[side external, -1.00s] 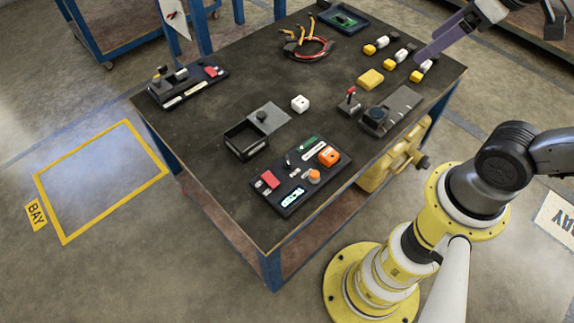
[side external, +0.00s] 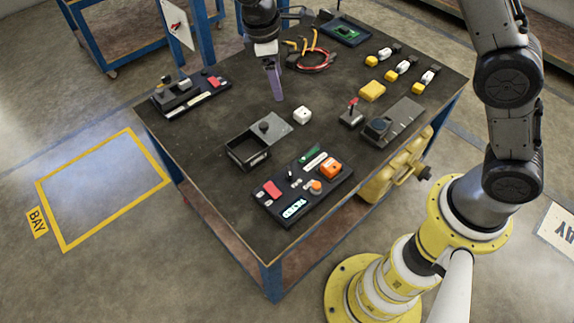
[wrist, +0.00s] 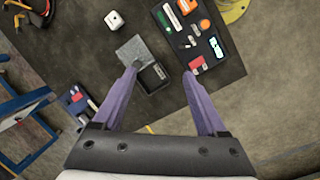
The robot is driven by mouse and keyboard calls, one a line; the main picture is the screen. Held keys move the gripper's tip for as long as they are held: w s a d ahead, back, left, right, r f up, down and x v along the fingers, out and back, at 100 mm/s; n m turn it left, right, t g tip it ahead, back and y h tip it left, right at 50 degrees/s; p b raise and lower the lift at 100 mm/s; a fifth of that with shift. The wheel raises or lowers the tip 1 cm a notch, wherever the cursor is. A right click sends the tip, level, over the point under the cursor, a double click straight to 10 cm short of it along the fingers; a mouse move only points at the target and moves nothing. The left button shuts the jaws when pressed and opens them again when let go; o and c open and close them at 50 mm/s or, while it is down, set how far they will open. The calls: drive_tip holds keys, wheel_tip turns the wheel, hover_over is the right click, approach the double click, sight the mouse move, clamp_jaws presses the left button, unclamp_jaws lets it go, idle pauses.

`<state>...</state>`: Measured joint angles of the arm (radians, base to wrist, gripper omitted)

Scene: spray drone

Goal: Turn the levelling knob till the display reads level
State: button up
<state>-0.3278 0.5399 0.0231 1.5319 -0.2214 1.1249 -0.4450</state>
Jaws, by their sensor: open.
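A black panel (side external: 268,203) lies near the table's front edge. It carries a lit display (side external: 294,208), a small round orange knob (side external: 316,186) and an orange block (side external: 330,167). The display's reading is too small to make out. In the wrist view, the display (wrist: 217,46) and orange knob (wrist: 205,24) are at the upper right, beyond my right finger. My gripper (wrist: 160,72) is open and empty, its purple fingers pointing down.
An open dark box (side external: 247,154) with a grey knobbed plate (side external: 264,125) and a white cube (side external: 302,115) sit between my gripper and the panel. Another black panel (side external: 205,92) is at left. A joystick (side external: 351,112) and grey device (side external: 395,125) stand at right.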

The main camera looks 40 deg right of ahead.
drive_tip(key=a+f+n+g, duration=0.1)
drive_tip(key=a+f, duration=0.2)
drive_tip(key=f, duration=0.5)
drive_tip(key=n+g+h, duration=0.1)
drive_tip(key=h, duration=0.1)
approach(289, 170)
drive_tip(key=x, duration=0.8)
drive_tip(key=shift+f, duration=0.35)
drive_tip(key=shift+y, duration=0.3)
clamp_jaws()
